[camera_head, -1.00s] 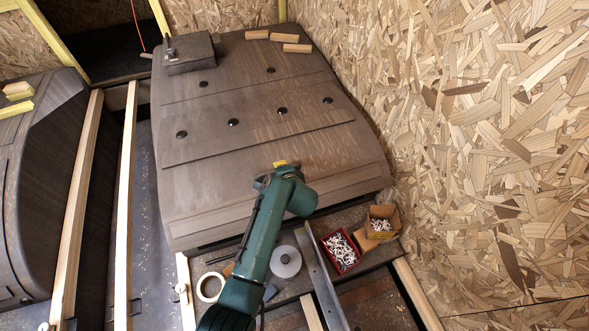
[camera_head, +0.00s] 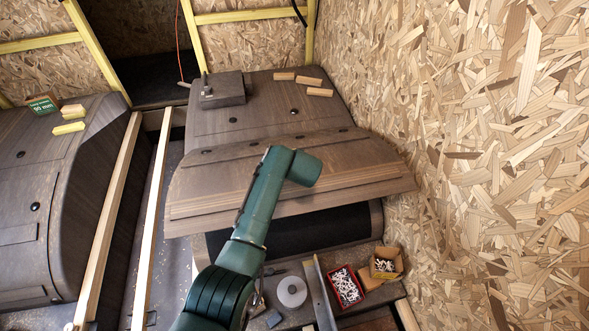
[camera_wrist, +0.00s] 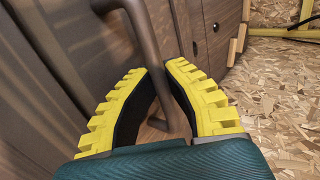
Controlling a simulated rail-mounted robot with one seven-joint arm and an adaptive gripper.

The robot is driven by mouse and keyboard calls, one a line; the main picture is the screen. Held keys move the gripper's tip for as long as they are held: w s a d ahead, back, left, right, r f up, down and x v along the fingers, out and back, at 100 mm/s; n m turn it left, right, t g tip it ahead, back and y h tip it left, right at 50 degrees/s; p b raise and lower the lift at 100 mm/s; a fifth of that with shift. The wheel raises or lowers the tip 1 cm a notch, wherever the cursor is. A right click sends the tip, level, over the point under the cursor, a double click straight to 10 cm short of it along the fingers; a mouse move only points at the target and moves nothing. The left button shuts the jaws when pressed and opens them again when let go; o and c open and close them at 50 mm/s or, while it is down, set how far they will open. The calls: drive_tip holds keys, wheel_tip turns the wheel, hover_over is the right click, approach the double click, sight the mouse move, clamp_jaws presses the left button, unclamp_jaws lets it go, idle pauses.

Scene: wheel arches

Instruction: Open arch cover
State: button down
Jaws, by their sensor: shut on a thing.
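The arch cover (camera_head: 237,181) is a brown wood-grain panel on the right wheel arch (camera_head: 215,123). In the head view its front part is raised and tilted up, with a dark opening (camera_head: 340,222) showing beneath it. My green arm reaches up to the cover's front, and my gripper is hidden there behind the arm. In the wrist view my gripper (camera_wrist: 165,112) has yellow toothed fingers with black pads, shut on a grey bar handle (camera_wrist: 148,45) that stands off the cover's brown face.
A dark box (camera_head: 222,90) and several wood blocks (camera_head: 298,80) lie on top of the arch. A chipboard wall (camera_head: 480,150) stands close on the right. Screw boxes (camera_head: 346,287) and a roll of tape (camera_head: 291,291) lie in front below. Another arch (camera_head: 50,190) is at left.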

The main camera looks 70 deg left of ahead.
drive_tip(key=shift+a+r, duration=0.15)
drive_tip(key=shift+r, duration=0.1)
drive_tip(key=c, duration=1.1)
unclamp_jaws()
drive_tip(key=shift+c, duration=0.2)
drive_tip(key=shift+o, duration=0.3)
drive_tip(key=shift+f, duration=0.15)
drive_tip(key=v, duration=1.2)
